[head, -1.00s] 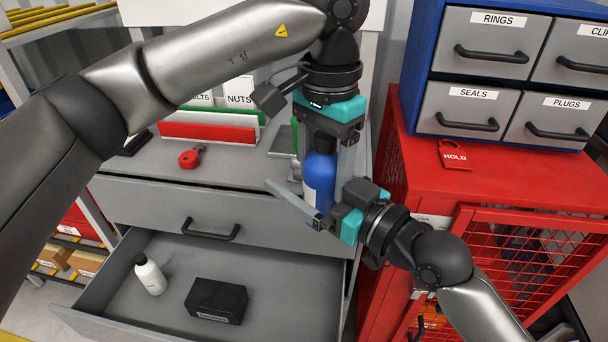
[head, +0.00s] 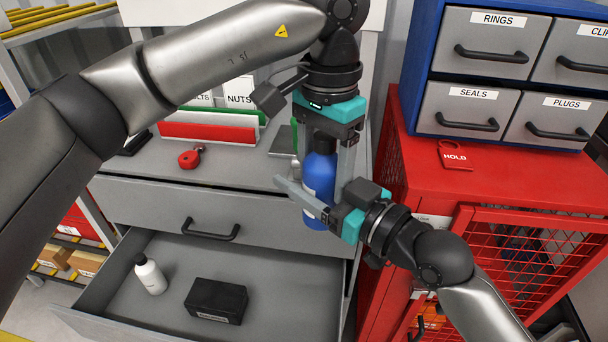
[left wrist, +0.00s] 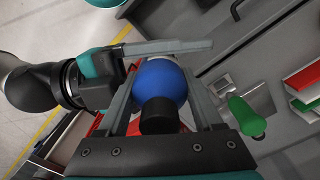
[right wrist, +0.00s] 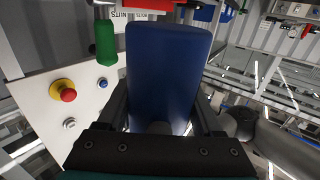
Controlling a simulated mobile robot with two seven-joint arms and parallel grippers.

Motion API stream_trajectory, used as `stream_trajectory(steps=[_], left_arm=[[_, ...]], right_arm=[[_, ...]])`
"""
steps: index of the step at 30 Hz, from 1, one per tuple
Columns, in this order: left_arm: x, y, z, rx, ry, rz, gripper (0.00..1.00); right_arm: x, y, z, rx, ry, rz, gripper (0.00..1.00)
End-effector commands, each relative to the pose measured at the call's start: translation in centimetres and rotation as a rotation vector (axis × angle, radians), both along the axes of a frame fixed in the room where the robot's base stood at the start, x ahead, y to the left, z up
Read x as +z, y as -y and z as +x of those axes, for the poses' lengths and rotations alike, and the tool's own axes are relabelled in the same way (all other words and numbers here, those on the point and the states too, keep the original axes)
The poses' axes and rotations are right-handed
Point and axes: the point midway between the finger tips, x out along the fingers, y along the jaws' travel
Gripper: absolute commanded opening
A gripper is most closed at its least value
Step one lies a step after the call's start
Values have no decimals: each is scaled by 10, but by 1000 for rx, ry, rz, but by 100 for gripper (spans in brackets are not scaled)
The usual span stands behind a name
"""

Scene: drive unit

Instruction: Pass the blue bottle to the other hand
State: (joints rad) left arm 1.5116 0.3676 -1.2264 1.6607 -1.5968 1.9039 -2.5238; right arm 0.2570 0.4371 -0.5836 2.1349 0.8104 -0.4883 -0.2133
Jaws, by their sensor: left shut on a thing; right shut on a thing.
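The blue bottle (head: 319,176) is upright with its black cap up, held in the air in front of the drawer cabinet. My left gripper (head: 324,184) points down from above and is shut on the bottle, one finger on each side. In the left wrist view the bottle (left wrist: 160,84) shows cap-first between the fingers. My right gripper (head: 303,178) reaches in from the lower right and is also shut on the bottle, lower down. The bottle (right wrist: 165,75) fills the middle of the right wrist view. The far right finger is mostly hidden behind the bottle in the head view.
Below is an open drawer (head: 107,303) with a white bottle (head: 150,275) and a black box (head: 216,300). A red padlock (head: 190,158) lies on the cabinet top. A red mesh cabinet (head: 400,190) stands close on the right. A green object (left wrist: 246,115) is near the bottle.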

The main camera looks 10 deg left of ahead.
Motion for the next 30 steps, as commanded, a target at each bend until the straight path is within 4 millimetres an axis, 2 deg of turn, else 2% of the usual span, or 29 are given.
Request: stream_trajectory(steps=[4, 5, 13, 23, 26, 30], left_arm=[[2, 1, 4, 7, 15, -9, 0], [2, 1, 4, 7, 15, -9, 70], [1, 1, 2, 3, 9, -5, 100], [6, 2, 0, -4, 4, -6, 100], [20, 3, 1, -4, 6, -7, 100], [51, 2, 1, 0, 11, -9, 100]], right_arm=[[2, -5, -6, 17, -2, 8, 0], [3, -5, -6, 16, 1, 9, 0], [2, -3, -3, 10, 1, 7, 0], [2, -2, -2, 5, 1, 4, 0], [1, -2, -2, 5, -1, 3, 0], [0, -2, -2, 6, -2, 3, 0]])
